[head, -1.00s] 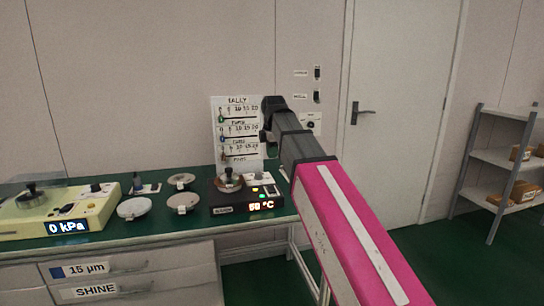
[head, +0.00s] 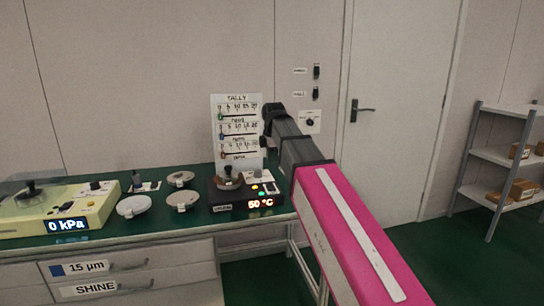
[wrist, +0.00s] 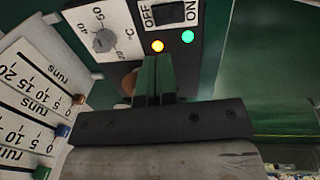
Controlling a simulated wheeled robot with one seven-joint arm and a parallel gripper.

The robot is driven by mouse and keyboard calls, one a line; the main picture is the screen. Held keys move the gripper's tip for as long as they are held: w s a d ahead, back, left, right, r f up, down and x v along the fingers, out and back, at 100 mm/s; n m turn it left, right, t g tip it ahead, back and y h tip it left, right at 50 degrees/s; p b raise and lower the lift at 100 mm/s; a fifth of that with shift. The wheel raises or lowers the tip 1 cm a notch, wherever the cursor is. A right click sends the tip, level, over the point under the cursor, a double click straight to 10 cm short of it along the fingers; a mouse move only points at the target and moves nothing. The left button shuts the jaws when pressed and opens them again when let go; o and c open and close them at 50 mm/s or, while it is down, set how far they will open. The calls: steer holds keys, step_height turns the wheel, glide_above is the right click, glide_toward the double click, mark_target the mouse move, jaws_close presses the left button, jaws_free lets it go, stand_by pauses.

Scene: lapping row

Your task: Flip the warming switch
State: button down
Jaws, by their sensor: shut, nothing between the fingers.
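The warming unit (head: 226,208) is a black box with a lit display at the right end of the green bench. In the wrist view its switch (wrist: 171,12) is a black rocker between the labels OFF and ON, cut by the top edge, so which side is pressed is unclear. My gripper (wrist: 155,57) is shut and empty, its fingertips just below the amber light (wrist: 157,46) and apart from the switch in the picture. A green light (wrist: 188,36) is lit too. In the head view my arm stands in front, and the fingers are not clear.
A dial knob (wrist: 103,40) sits beside the lights. The tally board (head: 237,104) stands behind the unit. Round plates (head: 133,206) and a cream machine (head: 100,208) lie to the left. Two wall switches (head: 316,72) are by the door.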

mark_target(272, 187)
steer(key=f, duration=0.3)
steer(key=w+f, duration=0.1)
steer(key=f, duration=0.6)
steer(key=shift+w+a+f, duration=0.15)
steer(key=shift+a+f, duration=0.05)
steer(key=shift+f, duration=0.1)
steer(key=shift+f, duration=0.15)
steer(key=shift+s+d+r, duration=0.2)
steer(key=shift+s, duration=0.55)
steer(key=shift+r, duration=0.15)
steer(key=shift+r, duration=0.3)
step_height(272, 187, up, 13)
steer(key=s, duration=0.1)
steer(key=shift+s+d, duration=0.25)
steer(key=shift+s, duration=0.05)
